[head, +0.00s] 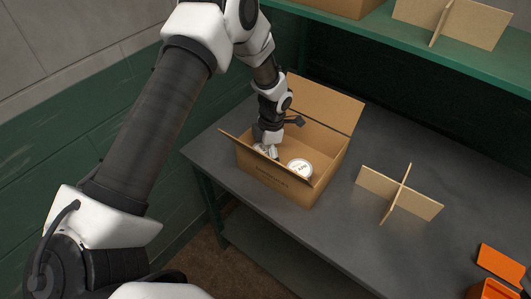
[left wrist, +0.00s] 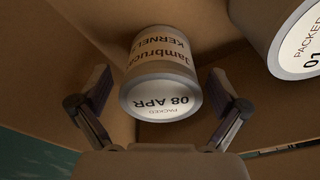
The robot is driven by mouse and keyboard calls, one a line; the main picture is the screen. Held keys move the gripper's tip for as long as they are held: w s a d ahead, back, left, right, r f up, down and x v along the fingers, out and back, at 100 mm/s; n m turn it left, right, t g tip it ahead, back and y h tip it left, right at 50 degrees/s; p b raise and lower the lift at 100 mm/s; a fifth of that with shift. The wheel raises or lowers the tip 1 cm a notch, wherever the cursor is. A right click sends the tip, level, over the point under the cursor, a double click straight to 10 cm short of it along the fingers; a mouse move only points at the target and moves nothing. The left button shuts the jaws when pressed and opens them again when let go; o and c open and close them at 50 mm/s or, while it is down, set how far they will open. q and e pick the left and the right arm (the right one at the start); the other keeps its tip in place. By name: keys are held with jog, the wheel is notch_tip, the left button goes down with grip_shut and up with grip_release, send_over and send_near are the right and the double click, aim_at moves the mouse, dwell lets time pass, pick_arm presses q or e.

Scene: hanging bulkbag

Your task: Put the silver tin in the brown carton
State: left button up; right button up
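The brown carton (head: 277,186) stands open on the grey table, flaps spread. My left gripper (head: 268,145) reaches down inside it, at its left part. A silver tin with a tan label (left wrist: 160,70) stands in the carton; in the left wrist view it lies between the spread fingers (left wrist: 161,92), with a gap on each side. Its lid reads "PACKED 08 APR". In the head view the gripper partly hides this tin (head: 262,149). A second tin with a white lid (head: 299,169) is in the carton to the right, also at the wrist view's upper right (left wrist: 297,45). My right gripper is not in view.
A cardboard cross divider (head: 400,193) stands on the table (head: 345,225) right of the carton. Orange containers (head: 500,265) sit at the lower right. A green shelf (head: 400,45) with cardboard items runs above the back. Table between carton and divider is clear.

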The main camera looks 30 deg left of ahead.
pick_arm(q)
jog(key=shift+r, duration=0.3)
jog(key=shift+w+r, duration=0.1)
jog(key=shift+r, duration=0.2)
jog(key=r+b, duration=0.1)
jog(key=r, duration=0.2)
jog(key=r+b, duration=0.1)
jog(key=r, duration=0.3)
jog(key=w+d+r+b, duration=0.1)
jog(key=r, duration=0.2)
jog(key=shift+r, duration=0.6)
